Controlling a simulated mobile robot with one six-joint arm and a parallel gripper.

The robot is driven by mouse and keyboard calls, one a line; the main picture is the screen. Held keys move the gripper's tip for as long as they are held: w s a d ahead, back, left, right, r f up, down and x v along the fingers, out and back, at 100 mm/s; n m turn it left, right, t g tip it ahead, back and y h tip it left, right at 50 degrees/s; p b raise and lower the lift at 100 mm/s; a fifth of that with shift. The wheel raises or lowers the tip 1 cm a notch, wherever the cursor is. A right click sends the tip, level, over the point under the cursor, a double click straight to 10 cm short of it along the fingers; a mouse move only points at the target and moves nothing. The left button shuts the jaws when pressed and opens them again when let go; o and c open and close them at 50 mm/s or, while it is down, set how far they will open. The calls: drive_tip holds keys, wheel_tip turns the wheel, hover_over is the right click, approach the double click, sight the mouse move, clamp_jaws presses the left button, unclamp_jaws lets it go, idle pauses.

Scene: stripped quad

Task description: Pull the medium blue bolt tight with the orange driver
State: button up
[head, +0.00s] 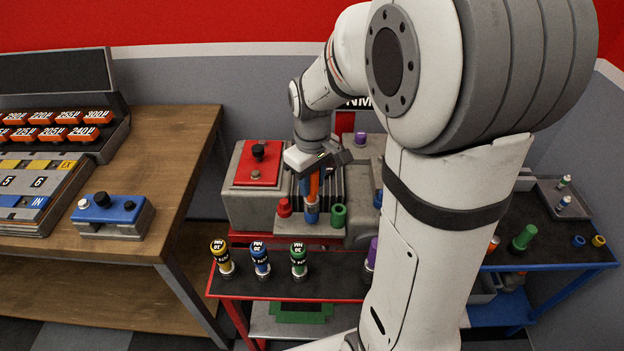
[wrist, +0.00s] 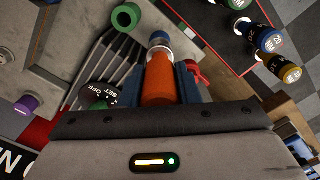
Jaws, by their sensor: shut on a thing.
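My gripper (head: 314,180) is over the grey ribbed machine, pointing down and shut on the orange driver (head: 314,188). In the wrist view the orange driver (wrist: 158,82) sits between the two dark blue fingers, its pale collar facing away from the gripper. The blue bolt (head: 311,214) is directly below the driver's lower end. In the wrist view the blue bolt (wrist: 160,38) shows just beyond the collar, in line with the driver. I cannot tell whether the driver is fully seated on it.
A green hollow fitting (head: 339,215) and a red fitting (head: 284,207) flank the bolt closely. A red-topped box (head: 257,163) stands left. Yellow (head: 222,258), blue (head: 260,260) and green (head: 299,259) labelled tools stand on the red-edged cart in front. A wooden bench (head: 165,150) is far left.

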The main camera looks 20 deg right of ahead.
drive_tip(key=shift+m, duration=1.2)
drive_tip(key=shift+m, duration=1.1)
drive_tip(key=shift+m, duration=1.2)
drive_tip(key=shift+r, duration=0.15)
